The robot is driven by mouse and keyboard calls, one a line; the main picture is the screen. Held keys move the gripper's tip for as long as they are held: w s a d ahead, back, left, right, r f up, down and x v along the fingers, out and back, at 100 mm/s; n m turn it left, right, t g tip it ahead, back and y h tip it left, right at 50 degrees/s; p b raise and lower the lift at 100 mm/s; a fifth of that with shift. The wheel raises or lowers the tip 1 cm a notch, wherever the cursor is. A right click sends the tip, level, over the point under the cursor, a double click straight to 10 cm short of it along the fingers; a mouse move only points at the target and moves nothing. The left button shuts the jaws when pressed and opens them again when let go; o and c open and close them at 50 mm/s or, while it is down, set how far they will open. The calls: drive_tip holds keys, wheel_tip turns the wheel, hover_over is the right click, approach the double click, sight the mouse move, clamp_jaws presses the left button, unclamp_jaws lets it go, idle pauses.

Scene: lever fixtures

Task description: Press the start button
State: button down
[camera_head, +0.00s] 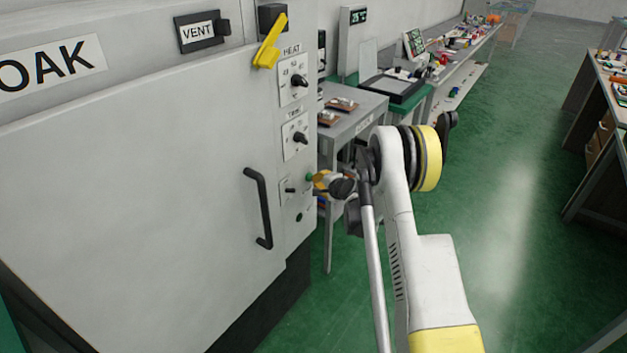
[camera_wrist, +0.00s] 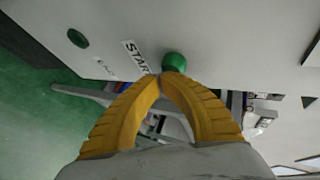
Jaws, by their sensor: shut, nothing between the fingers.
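The start button is a green knob (camera_wrist: 173,62) beside a label reading START (camera_wrist: 137,56) on the machine's pale panel in the wrist view. In the head view it is a small green spot (camera_head: 309,178) on the oven's control strip, partly covered by my gripper. My gripper (camera_wrist: 160,76) has yellow fingers that meet at their tips, with nothing between them. The tips are right at the green button in the wrist view; whether they touch it I cannot tell. In the head view my gripper (camera_head: 319,180) points left at the panel.
The large grey oven (camera_head: 150,170) has a black door handle (camera_head: 260,208), a yellow lever (camera_head: 270,42) and two dials above the button. Another green round part (camera_wrist: 78,38) is on the panel. A grey table (camera_head: 355,118) stands behind my arm. Green floor is open to the right.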

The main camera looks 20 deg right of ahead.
drive_tip(key=shift+s, duration=0.1)
drive_tip(key=shift+s+d, duration=0.5)
drive_tip(key=shift+s, duration=0.25)
drive_tip(key=s, duration=0.1)
drive_tip(key=s+d, duration=0.1)
drive_tip(key=s, duration=0.1)
drive_tip(key=s+d, duration=0.1)
drive_tip(key=shift+s+d, duration=0.2)
drive_tip(key=shift+d, duration=0.05)
idle(0.7)
